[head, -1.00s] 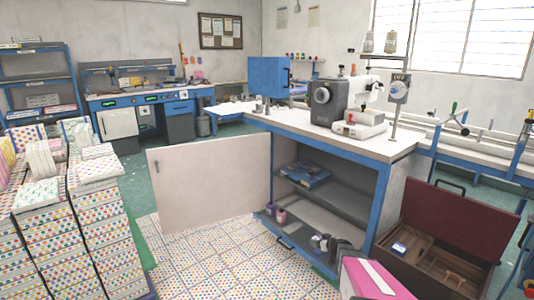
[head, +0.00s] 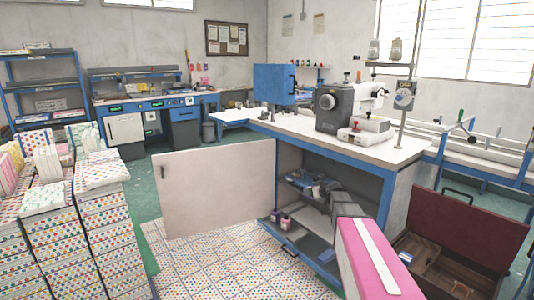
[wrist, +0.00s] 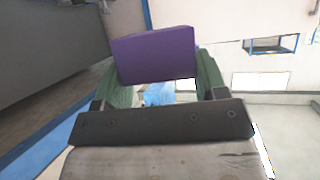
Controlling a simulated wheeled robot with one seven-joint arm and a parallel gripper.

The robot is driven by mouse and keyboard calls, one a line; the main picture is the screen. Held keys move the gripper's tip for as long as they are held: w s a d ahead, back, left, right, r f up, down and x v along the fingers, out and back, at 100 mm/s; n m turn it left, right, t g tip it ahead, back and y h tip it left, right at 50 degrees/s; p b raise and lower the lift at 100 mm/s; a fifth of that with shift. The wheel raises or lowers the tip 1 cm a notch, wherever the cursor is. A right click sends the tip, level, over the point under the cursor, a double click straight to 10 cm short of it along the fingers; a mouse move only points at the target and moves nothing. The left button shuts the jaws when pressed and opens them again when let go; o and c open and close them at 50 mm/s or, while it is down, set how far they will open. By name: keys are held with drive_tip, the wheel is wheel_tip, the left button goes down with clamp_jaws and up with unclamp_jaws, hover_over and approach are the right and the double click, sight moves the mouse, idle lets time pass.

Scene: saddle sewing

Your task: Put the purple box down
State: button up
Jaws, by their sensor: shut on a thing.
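The purple box (wrist: 155,56) shows in the wrist view between the green fingers of my gripper (wrist: 162,84), which is shut on it. In the head view my gripper (head: 318,188) is at the open front of the sewing table's cabinet, around the height of its middle shelf. I cannot make out the purple box in the head view. Whether the box touches a surface cannot be told. A blue item (head: 300,180) lies on the shelf, partly hidden behind my gripper.
The cabinet door (head: 215,190) stands wide open to the left. Small purple jars (head: 286,222) stand on the cabinet bottom. An open dark red case (head: 465,235) is at the right. Stacked patterned boxes (head: 70,220) fill the left. A sewing machine (head: 345,108) stands on the table top.

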drive_tip(key=s+a+r+m+h, duration=0.1)
drive_tip(key=s+r, duration=0.1)
drive_tip(key=r, duration=0.9)
drive_tip(key=s+a+r+m+h, duration=0.2)
drive_tip(key=r, duration=0.9)
drive_tip(key=s+a+r+m+t+h, duration=0.1)
drive_tip(key=s+r+h, duration=0.1)
drive_tip(key=r, duration=1)
drive_tip(key=shift+s+a+m, duration=0.4)
